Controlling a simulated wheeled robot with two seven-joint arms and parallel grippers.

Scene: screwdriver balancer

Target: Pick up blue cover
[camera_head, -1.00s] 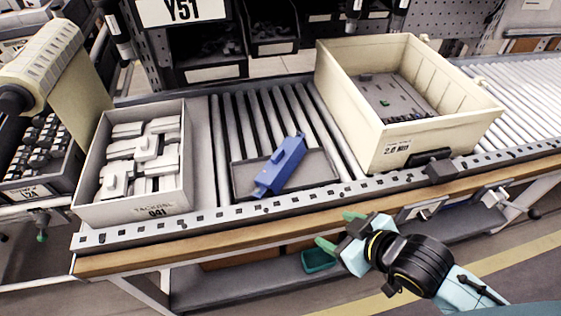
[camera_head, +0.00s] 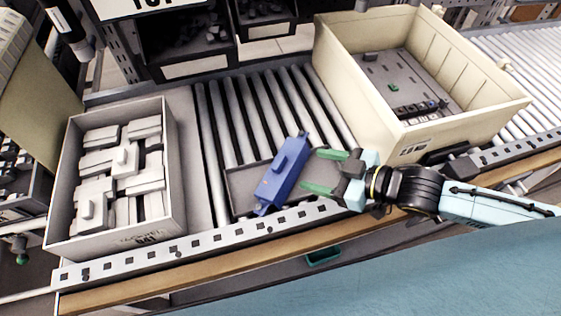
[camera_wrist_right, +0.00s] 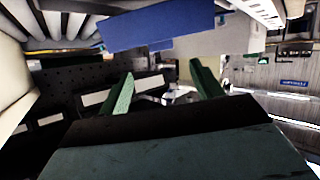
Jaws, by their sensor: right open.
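The blue cover (camera_head: 284,172) lies diagonally on a grey tray (camera_head: 240,185) on the roller conveyor. It is a long block with a raised part on top. My right gripper (camera_head: 318,170) is open just right of the cover, its green fingertips pointing left toward it. I see a gap between the fingertips and the cover in the head view. In the right wrist view the blue cover (camera_wrist_right: 160,24) shows at the top, beyond the two open green fingers (camera_wrist_right: 160,88). My left gripper is not in view.
A white box (camera_head: 170,190) of pale grey parts stands at the left. A large cream bin (camera_head: 440,125) with small parts stands at the right, close behind my right arm. Bare rollers (camera_head: 235,115) lie behind the tray. A metal rail (camera_head: 220,240) runs along the front edge.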

